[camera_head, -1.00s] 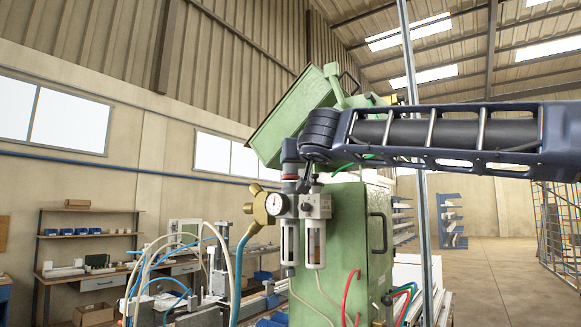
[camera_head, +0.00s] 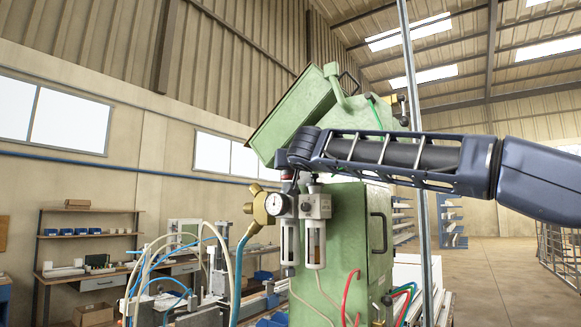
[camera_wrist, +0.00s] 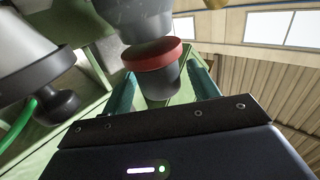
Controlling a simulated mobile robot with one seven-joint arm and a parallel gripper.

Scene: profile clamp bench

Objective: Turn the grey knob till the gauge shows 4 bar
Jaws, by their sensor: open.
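The grey knob (camera_wrist: 162,82) has a red ring (camera_wrist: 152,54) at its base and sits between the teal fingers of my gripper (camera_wrist: 160,74) in the wrist view. My fingers are open on both sides of it, with a visible gap at least on the right. In the head view my gripper (camera_head: 287,170) is over the top of the left regulator unit and largely hides the knob. The round white gauge (camera_head: 277,204) is on the front of that unit; its needle is too small to read.
A second unit (camera_head: 315,206) stands directly right of the regulator; a dark knob (camera_wrist: 60,104) is close at left in the wrist view. A brass fitting (camera_head: 257,207) sits left of the gauge. The green machine (camera_head: 350,240) and a grey post (camera_head: 418,150) are close by.

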